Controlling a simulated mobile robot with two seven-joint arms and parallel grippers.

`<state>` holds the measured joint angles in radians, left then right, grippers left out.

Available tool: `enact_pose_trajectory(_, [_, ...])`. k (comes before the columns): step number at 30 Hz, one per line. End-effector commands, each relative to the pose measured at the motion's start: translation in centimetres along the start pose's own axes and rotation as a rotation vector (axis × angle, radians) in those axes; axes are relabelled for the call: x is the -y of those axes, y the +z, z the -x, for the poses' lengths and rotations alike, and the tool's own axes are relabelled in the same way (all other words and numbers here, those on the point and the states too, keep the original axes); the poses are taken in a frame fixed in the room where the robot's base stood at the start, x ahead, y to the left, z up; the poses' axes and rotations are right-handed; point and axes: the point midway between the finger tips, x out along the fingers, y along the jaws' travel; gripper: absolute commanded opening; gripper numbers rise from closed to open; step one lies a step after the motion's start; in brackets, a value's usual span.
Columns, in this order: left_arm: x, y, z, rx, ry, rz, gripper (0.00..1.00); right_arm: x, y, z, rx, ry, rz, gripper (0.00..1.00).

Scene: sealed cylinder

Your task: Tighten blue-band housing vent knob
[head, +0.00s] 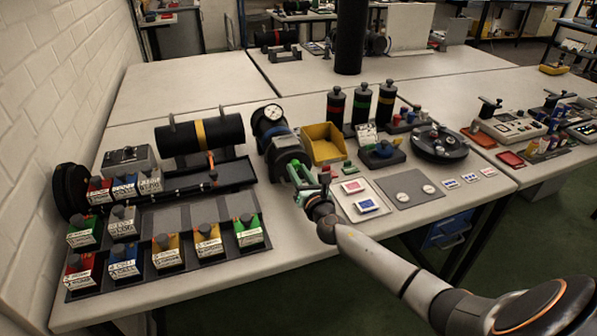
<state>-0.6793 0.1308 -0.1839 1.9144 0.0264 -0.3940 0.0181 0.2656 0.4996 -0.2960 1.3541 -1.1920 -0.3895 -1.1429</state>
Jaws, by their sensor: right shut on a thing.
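My right gripper (298,174) reaches in from the lower right and is at the housing's near end. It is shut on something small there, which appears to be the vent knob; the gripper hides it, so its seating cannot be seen. Green parts show around the fingers. My left gripper is not in view.
A yellow bin (322,143) stands just right of the housing. Left are a yellow-banded cylinder (199,134) over a black tray (208,178) and several labelled bins. Flat cards and a grey mat (409,190) lie to the right. Three banded bottles stand behind.

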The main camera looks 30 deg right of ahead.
Motion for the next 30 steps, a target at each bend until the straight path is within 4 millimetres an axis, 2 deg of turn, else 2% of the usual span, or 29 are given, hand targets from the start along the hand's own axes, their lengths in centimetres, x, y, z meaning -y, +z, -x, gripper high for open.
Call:
enact_pose_trajectory(6, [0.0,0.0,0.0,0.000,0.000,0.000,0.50,0.0,0.1,0.0,0.001,-0.001,0.004,0.00])
enact_pose_trajectory(7, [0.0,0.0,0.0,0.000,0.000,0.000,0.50,0.0,0.1,0.0,0.001,-0.001,0.004,0.35])
enact_pose_trajectory(14, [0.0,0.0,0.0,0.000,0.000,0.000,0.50,0.0,0.0,0.0,0.001,0.000,0.001,0.61])
enact_pose_trajectory(24, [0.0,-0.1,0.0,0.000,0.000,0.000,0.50,0.0,0.0,0.3,0.000,0.000,0.000,0.62])
enact_pose_trajectory(30, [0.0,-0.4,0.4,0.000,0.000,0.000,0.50,0.0,0.0,2.7,-0.002,0.001,-0.001,0.62])
